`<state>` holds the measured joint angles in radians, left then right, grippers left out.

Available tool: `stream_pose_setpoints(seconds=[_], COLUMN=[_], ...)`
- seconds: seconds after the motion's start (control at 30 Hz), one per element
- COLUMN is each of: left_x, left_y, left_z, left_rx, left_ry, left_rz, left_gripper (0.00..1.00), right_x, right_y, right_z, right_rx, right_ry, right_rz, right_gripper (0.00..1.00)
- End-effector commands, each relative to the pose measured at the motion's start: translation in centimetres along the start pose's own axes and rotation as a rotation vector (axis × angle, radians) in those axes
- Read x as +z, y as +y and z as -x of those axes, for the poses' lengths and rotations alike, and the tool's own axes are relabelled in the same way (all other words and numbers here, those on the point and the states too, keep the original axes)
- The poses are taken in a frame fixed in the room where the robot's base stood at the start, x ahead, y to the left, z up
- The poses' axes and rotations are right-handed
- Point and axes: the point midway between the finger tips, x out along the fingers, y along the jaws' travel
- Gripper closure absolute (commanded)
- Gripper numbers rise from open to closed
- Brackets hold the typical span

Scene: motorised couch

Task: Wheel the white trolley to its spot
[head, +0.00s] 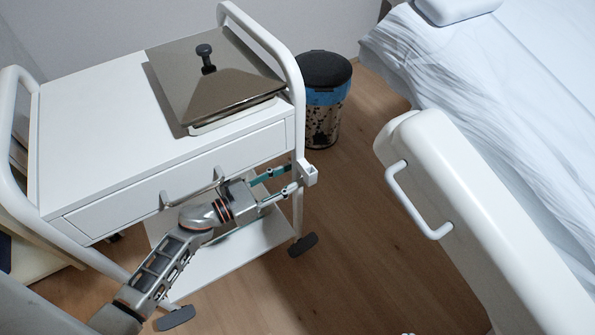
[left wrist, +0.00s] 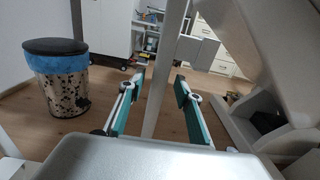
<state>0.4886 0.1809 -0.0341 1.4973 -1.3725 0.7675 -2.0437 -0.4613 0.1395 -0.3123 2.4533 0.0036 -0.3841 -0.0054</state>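The white trolley (head: 95,130) stands at the left of the head view, with a drawer, a lower shelf and tubular end rails. A grey pyramid-shaped lid with a black knob (head: 215,85) sits on its top. My left gripper (head: 293,179) is at the trolley's right front corner post, below the top. In the left wrist view its teal-padded fingers (left wrist: 158,100) are spread apart. The white post (left wrist: 158,75) shows between them, with gaps to both sides. I cannot tell how deep it sits between the fingers. My right gripper is out of view.
A black-lidded bin (head: 324,100) stands behind the trolley's right end. A bed with white sheets (head: 480,90) and a white side panel with a handle (head: 470,215) take up the right. Wooden floor (head: 350,240) is free between trolley and panel.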

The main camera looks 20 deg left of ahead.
Motion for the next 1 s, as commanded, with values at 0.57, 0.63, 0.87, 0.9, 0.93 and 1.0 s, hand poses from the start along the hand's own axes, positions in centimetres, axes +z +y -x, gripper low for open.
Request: stream_pose_setpoints(seconds=[0.57,0.63,0.87,0.9,0.93,1.0], left_x=[-0.1,-0.1,-0.1,-0.1,-0.1,-0.1], left_y=[-0.1,-0.1,0.0,0.0,0.0,0.1], left_z=[-2.8,-2.8,-2.8,-2.8,-2.8,-2.8], left_rx=[0.000,0.000,0.000,0.000,0.000,0.000], left_ry=[0.001,0.001,0.001,0.001,0.001,0.002], left_rz=[0.001,0.001,0.001,0.001,0.001,0.001], left_gripper=[0.69,0.87,1.00,1.00,1.00,1.00], right_x=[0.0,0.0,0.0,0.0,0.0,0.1], right_y=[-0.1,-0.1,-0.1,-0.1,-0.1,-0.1], right_z=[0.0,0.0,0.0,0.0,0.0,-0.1], right_rx=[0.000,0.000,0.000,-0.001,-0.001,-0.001], right_ry=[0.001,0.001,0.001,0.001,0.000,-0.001], right_rz=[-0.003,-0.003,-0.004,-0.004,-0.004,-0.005], right_gripper=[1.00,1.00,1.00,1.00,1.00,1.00])
